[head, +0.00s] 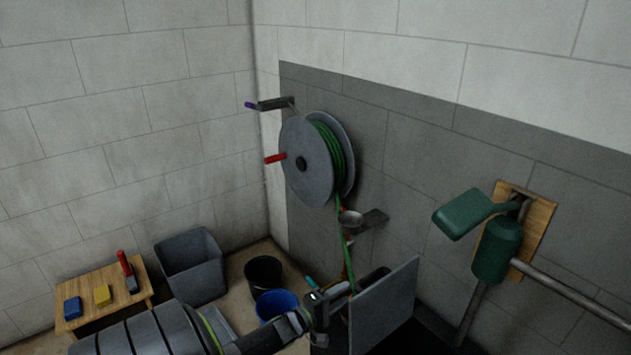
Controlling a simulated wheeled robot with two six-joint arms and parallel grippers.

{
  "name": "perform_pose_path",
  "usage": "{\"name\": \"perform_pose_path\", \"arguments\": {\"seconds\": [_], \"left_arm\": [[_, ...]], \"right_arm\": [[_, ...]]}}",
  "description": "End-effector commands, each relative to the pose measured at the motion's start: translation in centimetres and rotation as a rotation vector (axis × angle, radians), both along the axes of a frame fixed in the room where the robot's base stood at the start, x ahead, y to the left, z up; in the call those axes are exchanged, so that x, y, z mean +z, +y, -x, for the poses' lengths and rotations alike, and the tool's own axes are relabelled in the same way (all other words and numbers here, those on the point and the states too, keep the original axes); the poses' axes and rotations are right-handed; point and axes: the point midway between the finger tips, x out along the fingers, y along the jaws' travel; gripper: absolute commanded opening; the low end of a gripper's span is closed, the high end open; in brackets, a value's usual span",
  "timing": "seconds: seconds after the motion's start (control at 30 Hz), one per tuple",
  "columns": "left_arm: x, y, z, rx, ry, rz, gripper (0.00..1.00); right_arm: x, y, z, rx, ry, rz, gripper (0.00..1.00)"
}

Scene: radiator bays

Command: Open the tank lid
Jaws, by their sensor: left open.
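A flat grey panel (385,308), which looks like the tank lid, stands steeply tilted at the lower middle. A dark box-like body (432,326), perhaps the tank, shows beside and behind it; most of it is hidden. My left gripper (338,292) is open, just left of the panel's left edge. I cannot tell whether it touches the panel. My left arm comes in from the bottom left and hides part of the floor. My right gripper is not in view.
A hose reel (305,160) with a red handle hangs on the wall above. A green fixture (497,248) with a pipe is at right. A grey bin (190,265), black bucket (263,272), blue bucket (277,303) and small wooden table (105,288) stand left.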

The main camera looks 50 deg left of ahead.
Motion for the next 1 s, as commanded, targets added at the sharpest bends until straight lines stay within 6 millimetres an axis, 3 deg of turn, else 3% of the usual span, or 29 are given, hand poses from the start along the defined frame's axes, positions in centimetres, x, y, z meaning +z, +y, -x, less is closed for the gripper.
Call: {"name": "perform_pose_path", "arguments": {"seconds": [0.2, 0.43, 1.0], "left_arm": [[-0.1, 0.2, 4.8, 0.0, 0.002, -0.001, 0.43], [-0.1, 0.3, 8.0, 0.0, 0.002, -0.001, 0.43], [0.0, 0.3, 8.9, 0.0, 0.0, -0.001, 0.43]], "right_arm": [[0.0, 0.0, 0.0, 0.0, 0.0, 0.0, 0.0], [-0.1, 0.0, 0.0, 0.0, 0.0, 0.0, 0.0], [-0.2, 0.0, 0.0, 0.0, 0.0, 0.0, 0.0]]}}
